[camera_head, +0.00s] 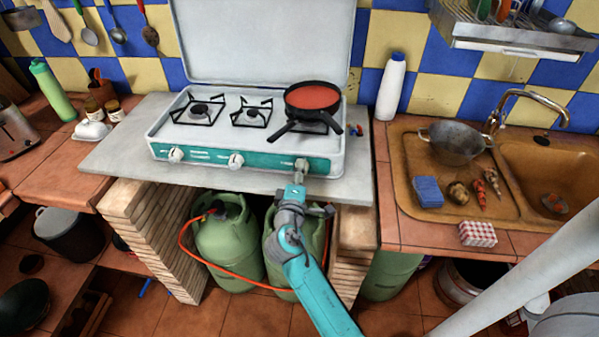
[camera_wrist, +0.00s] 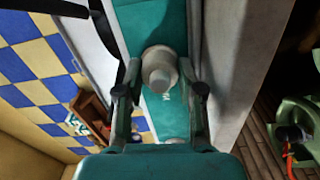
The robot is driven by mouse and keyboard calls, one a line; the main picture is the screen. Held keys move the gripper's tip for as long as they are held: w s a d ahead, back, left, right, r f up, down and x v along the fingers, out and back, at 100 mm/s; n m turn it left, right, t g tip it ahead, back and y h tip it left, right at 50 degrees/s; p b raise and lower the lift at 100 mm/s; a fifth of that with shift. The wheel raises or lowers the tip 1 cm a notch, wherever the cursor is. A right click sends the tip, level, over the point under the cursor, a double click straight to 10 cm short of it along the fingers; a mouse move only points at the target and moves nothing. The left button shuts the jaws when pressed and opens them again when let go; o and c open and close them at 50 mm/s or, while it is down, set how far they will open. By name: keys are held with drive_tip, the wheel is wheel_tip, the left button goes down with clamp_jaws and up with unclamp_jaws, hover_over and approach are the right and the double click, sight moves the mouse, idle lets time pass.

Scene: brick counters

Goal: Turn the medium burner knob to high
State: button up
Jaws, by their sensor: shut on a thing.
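The white stove (camera_head: 258,70) has a teal front panel (camera_head: 205,158) with three knobs. The left knob (camera_head: 177,155) and middle knob (camera_head: 236,160) are free. My gripper (camera_head: 300,176) reaches the right knob (camera_head: 302,164) from the front and is shut on it. In the wrist view this pale round knob (camera_wrist: 160,68) sits between the two fingers of my gripper (camera_wrist: 160,88). The dial setting cannot be read, and the fingers partly hide the knob in the head view.
A black pan with red contents (camera_head: 313,97) sits on the right burner, its handles toward the front. A white bottle (camera_head: 391,88) stands right of the stove. Green gas cylinders (camera_head: 228,245) with an orange hose stand below. The sink (camera_head: 560,160) is at the right.

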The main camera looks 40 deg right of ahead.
drive_tip(key=shift+n, duration=0.6)
drive_tip(key=o, duration=1.1)
drive_tip(key=shift+o, duration=0.2)
drive_tip(key=shift+f, duration=0.1)
